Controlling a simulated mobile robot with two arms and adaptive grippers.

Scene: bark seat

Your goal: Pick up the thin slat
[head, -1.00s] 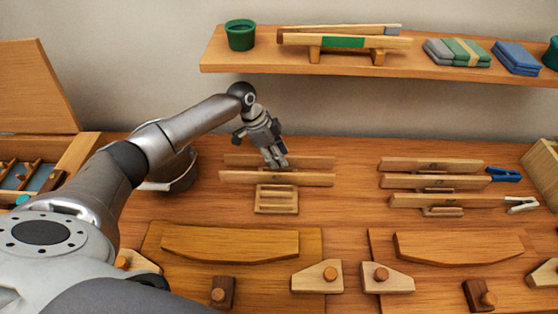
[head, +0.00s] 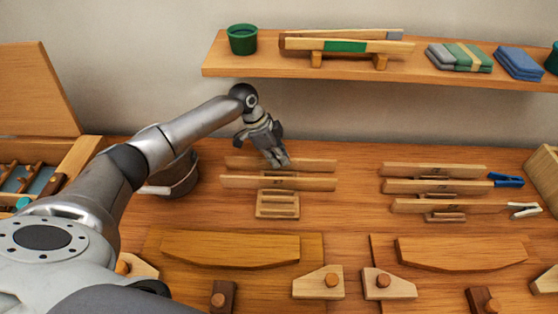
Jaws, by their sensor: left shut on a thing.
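Two thin wooden slats lie one behind the other at a small slotted rack (head: 277,207) in the middle of the bench. The rear slat (head: 315,164) is partly hidden by my left gripper. The front slat (head: 278,183) runs across just nearer to me. My left gripper (head: 279,162) points down at the middle of the rear slat and is shut on it. The fingertips are small and partly merge with the slat. My right gripper is out of view.
Several more slats (head: 433,187) stand at the right, with a blue clip (head: 507,180) and a white clip (head: 524,210). A shelf (head: 240,70) runs above the back. Curved boards (head: 230,249) lie in front.

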